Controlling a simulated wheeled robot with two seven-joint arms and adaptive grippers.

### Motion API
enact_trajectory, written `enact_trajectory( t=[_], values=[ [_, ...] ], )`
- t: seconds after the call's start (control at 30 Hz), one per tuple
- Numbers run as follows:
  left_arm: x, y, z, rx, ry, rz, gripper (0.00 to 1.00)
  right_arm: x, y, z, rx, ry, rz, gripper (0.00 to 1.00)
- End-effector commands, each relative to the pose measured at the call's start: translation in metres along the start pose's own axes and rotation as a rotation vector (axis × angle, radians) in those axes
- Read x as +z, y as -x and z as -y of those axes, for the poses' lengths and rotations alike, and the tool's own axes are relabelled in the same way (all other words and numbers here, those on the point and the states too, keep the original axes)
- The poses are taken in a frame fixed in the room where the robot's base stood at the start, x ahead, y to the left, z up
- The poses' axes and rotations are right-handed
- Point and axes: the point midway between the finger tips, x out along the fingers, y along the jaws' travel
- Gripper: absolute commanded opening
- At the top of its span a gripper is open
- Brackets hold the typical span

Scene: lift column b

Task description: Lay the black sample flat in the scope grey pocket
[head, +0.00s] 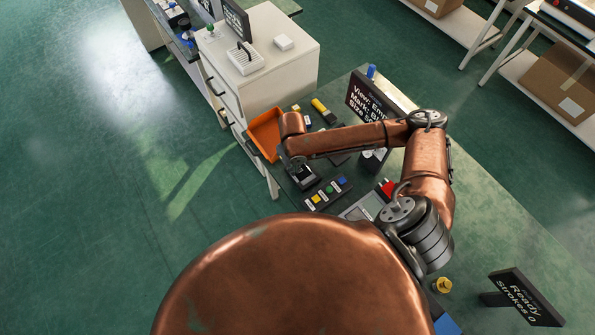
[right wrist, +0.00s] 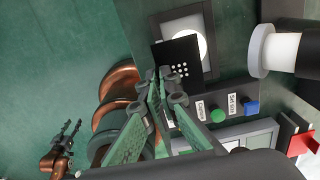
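The black sample (right wrist: 178,62) is a thin square plate with a grid of white dots, in the right wrist view. My right gripper (right wrist: 160,77) has its fingertips together at the plate's near corner and appears to pinch it. The plate overlaps the grey pocket (right wrist: 207,62), covering part of a bright round window (right wrist: 198,40); I cannot tell whether it touches the pocket. In the head view my right gripper (head: 301,178) points down behind the button box, and the sample cannot be made out. My left gripper (right wrist: 70,135) shows small in the wrist view, fingers apart and empty.
A button box (head: 327,193) with coloured buttons is close to the right gripper. The scope's white-and-black barrel (right wrist: 275,50) is right of the pocket. An orange tray (head: 264,133), a status screen (head: 370,104) and a red part (head: 388,187) are nearby.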

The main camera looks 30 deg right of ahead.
Motion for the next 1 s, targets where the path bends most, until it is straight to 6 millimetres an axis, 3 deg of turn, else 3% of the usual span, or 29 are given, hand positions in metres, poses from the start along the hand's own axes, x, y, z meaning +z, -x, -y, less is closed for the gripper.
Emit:
enact_trajectory(
  t=[0.37,0.57,0.93,1.0],
  values=[
    [-0.001,-0.001,0.0,0.0,0.0,-0.001,0.4,0.007,-0.027,0.022,-0.001,-0.002,-0.001,0.0],
    [-0.001,-0.001,0.0,0.0,0.0,-0.001,0.4,0.007,-0.055,0.021,0.001,-0.001,0.0,0.0],
    [-0.001,-0.001,0.0,0.0,0.0,-0.001,0.4,0.007,-0.059,0.021,-0.001,0.0,0.002,0.0],
    [-0.001,-0.001,0.0,0.0,0.0,-0.001,0.4,0.007,-0.059,0.021,-0.001,0.0,0.002,0.06]
  ],
)
